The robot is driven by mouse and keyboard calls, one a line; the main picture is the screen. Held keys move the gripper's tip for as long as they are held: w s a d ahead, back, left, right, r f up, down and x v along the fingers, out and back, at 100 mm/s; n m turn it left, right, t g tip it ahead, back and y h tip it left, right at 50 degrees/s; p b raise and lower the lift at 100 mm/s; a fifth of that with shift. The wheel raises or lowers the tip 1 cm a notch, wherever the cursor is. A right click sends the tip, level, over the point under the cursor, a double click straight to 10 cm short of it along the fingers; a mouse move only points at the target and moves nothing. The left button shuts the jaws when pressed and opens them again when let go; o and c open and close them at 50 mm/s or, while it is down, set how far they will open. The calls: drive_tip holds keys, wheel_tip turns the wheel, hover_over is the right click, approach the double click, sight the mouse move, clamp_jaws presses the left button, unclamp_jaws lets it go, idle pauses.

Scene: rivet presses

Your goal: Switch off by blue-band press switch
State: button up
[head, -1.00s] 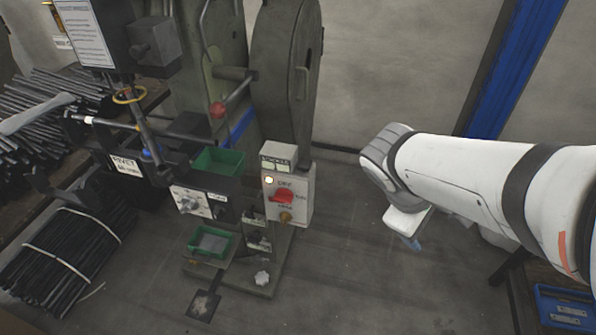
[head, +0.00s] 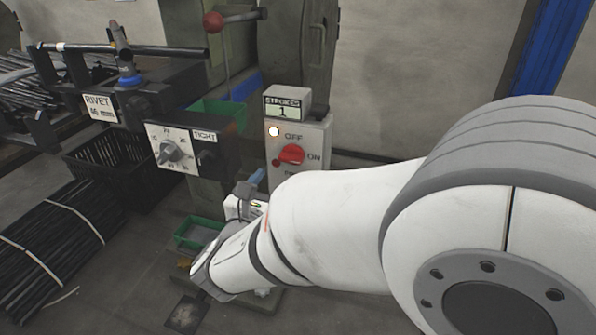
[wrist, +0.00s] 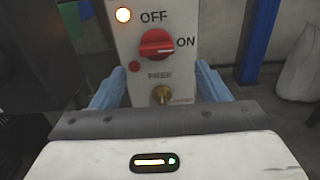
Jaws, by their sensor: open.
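In the wrist view the red switch (wrist: 156,44) is ahead of my gripper, near the top. A lamp (wrist: 123,15) glows beside OFF. My gripper (wrist: 160,85) is open and empty, its blue fingers to either side below the switch. In the head view my gripper (head: 256,180) is just below left of the box, mostly hidden by my arm.
A counter (head: 283,107) reading STROKES 1 tops the box. A red-ball lever (head: 213,22) hangs above. Green trays (head: 196,232) and bundled rods (head: 55,240) are lower left.

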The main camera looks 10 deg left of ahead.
sight(289, 161)
drive_tip(key=w+b, duration=0.1)
drive_tip(key=w, duration=0.2)
drive_tip(key=w+b, duration=0.1)
drive_tip(key=w, duration=0.2)
drive_tip(key=shift+w+d+f, duration=0.1)
drive_tip(key=shift+w+f, duration=0.1)
drive_tip(key=shift+w, duration=0.15)
drive_tip(key=shift+w+r+b, duration=0.15)
drive_tip(key=shift+w+b, duration=0.2)
drive_tip(key=shift+w, duration=0.15)
drive_tip(key=c, duration=0.9)
drive_tip(key=shift+d, duration=0.15)
drive_tip(key=shift+c, duration=0.5)
